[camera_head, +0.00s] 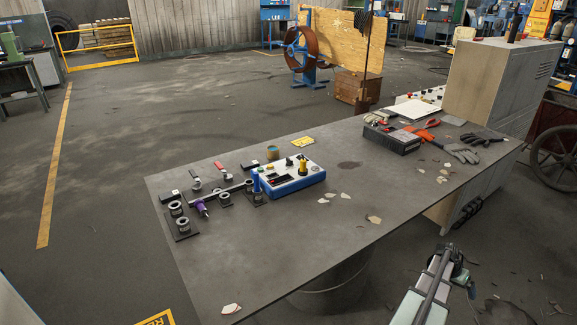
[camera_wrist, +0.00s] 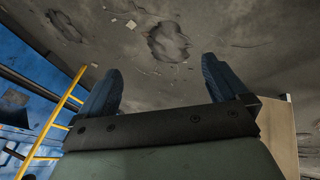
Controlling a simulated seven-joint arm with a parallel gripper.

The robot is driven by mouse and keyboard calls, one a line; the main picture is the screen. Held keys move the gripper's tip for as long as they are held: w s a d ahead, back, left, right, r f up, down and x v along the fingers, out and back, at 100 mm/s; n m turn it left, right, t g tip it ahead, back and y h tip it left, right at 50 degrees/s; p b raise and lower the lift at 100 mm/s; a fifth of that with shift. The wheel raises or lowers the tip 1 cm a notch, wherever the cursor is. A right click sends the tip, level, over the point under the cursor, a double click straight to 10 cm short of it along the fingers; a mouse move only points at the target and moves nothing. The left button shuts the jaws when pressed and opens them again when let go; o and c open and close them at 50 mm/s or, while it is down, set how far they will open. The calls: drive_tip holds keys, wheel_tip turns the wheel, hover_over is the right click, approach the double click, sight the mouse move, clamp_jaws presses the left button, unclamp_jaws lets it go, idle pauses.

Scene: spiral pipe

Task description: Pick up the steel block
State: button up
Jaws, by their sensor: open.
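Several small steel parts lie on the left half of the grey table (camera_head: 270,235). Among them are a long grey bar (camera_head: 222,191), small dark blocks (camera_head: 170,197) and ring-shaped parts on dark plates (camera_head: 181,224). I cannot tell for sure which one is the steel block. My gripper (camera_wrist: 160,68) is open in the wrist view, with nothing between its two dark blue fingers. No tabletop part is recognisable there. In the head view my arm is at the lower right, beyond the table's front edge and far from the parts.
A blue-and-white box (camera_head: 292,178) with upright pegs stands beside the parts. A dark tray (camera_head: 391,136), red-handled tools and grey gloves (camera_head: 462,153) lie at the right. Pale chips dot the table. A beige cabinet (camera_head: 500,85) stands behind its right end. The front-left tabletop is mostly clear.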

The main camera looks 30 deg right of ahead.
drive_tip(key=w+d+r+t+h, duration=0.1)
drive_tip(key=w+d+r+h, duration=0.1)
drive_tip(key=d+r, duration=0.55)
drive_tip(key=w+d+r+h, duration=0.15)
drive_tip(key=d+r, duration=0.25)
drive_tip(key=r, duration=0.6)
drive_tip(key=w+d+r+t+h, duration=0.1)
drive_tip(key=d+r+h, duration=0.2)
drive_tip(key=d+r, duration=0.45)
drive_tip(key=w+r+t+h, duration=0.2)
drive_tip(key=w+r, duration=0.8)
drive_tip(key=r, duration=0.4)
drive_tip(key=w+a+n+t+y, duration=0.1)
drive_tip(key=w+a+n+y, duration=0.15)
drive_tip(key=w+a, duration=0.75)
drive_tip(key=w+a+n+t+y, duration=0.1)
drive_tip(key=w+a+n+t, duration=0.15)
drive_tip(key=w+a, duration=0.75)
drive_tip(key=w+a+n+t+y, duration=0.1)
drive_tip(key=w+a+n+y, duration=0.2)
drive_tip(key=w, duration=1.4)
drive_tip(key=n+y, duration=0.6)
drive_tip(key=n, duration=0.2)
approach(250, 163)
drive_tip(key=x, duration=0.8)
drive_tip(key=shift+f, duration=0.15)
drive_tip(key=c, duration=1.4)
